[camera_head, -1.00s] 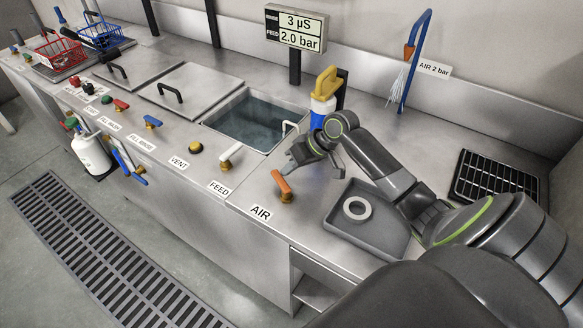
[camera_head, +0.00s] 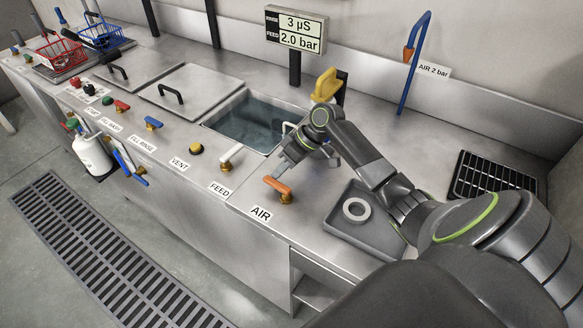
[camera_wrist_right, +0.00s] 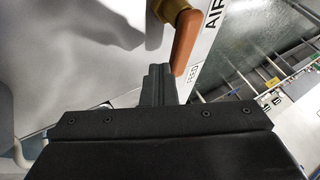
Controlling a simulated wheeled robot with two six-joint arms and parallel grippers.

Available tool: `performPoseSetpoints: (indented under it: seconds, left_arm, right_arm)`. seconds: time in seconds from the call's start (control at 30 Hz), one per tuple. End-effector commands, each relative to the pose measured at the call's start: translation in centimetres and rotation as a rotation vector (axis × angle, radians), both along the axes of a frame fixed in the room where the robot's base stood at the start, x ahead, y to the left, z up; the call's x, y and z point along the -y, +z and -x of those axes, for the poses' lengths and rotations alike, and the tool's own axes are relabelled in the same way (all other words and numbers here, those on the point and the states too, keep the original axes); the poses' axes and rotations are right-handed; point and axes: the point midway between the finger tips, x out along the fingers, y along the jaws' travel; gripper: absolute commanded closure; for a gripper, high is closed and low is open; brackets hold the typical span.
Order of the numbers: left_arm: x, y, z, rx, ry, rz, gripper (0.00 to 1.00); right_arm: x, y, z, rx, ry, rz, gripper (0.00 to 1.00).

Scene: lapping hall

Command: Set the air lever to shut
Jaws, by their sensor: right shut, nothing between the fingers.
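The air lever (camera_head: 275,184) is orange on a brass valve body (camera_head: 287,197), behind the AIR label (camera_head: 261,214). Its handle points left and slightly up in the head view, roughly along the bench's front edge. In the right wrist view the orange handle (camera_wrist_right: 185,45) runs down from the brass body (camera_wrist_right: 172,12). My right gripper (camera_head: 281,168) is shut and empty, just behind the handle; its fingertips (camera_wrist_right: 158,72) are right beside the handle in the wrist view. I cannot tell whether they touch it. My left gripper is out of view.
The white FEED lever (camera_head: 231,153) stands to the left. A grey tray (camera_head: 345,232) with a white ring (camera_head: 357,209) lies to the right. A water basin (camera_head: 247,122) and a yellow-handled device (camera_head: 326,84) are behind. A blue air pipe (camera_head: 413,62) stands at the back.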

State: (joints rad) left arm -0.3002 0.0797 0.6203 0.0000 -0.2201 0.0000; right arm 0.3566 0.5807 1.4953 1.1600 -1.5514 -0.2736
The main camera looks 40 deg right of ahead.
Motion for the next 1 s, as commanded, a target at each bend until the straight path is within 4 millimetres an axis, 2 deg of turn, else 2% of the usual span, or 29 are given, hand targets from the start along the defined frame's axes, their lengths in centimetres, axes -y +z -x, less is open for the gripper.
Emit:
performPoseSetpoints:
  seconds: [0.67, 0.83, 1.0]
  left_arm:
    - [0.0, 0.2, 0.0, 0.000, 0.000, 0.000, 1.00]
    - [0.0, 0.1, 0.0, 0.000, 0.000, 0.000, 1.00]
    - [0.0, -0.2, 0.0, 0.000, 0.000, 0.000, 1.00]
  right_arm:
    - [-0.1, 0.2, -0.1, 0.002, -0.001, -0.001, 1.00]
    - [1.1, 1.6, 0.3, 0.004, -0.003, 0.003, 1.00]
    - [3.1, 4.3, 1.1, 0.003, -0.003, 0.006, 1.00]
